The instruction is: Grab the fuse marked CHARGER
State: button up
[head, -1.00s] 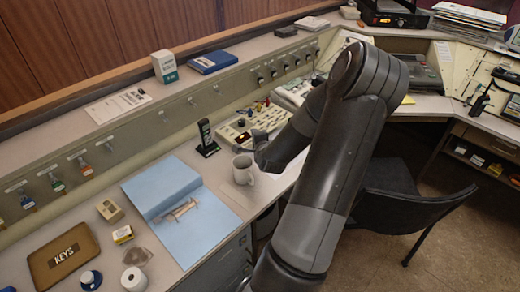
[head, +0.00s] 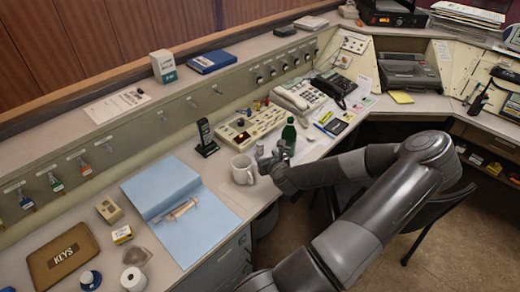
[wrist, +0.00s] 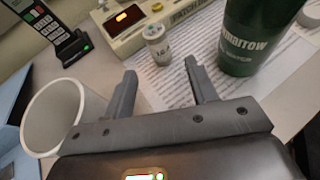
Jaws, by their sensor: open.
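My gripper (wrist: 160,88) is open and empty in the wrist view, its two fingers apart above the desk. Just beyond the fingertips a small pale cylinder with a grey top (wrist: 157,45) stands upright on the desk, against or close to the front of the button console. It bears a dark printed label that I cannot read, so I cannot tell if it is the CHARGER fuse. In the head view my gripper (head: 268,152) is low over the desk, right of the white mug. I read the word CHARGER nowhere.
The white mug (head: 243,169) is close left of my gripper, and a dark green bottle (wrist: 252,35) is close right. A cordless phone in its stand (head: 206,138) and the button console (head: 240,128) are behind. A printed sheet (wrist: 190,75) lies under the bottle.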

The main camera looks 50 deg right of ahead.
aim_at(261, 151)
jog(key=x, duration=0.8)
jog(key=shift+w+d, duration=0.15)
jog(key=shift+w, duration=0.15)
jog(key=c, duration=1.1)
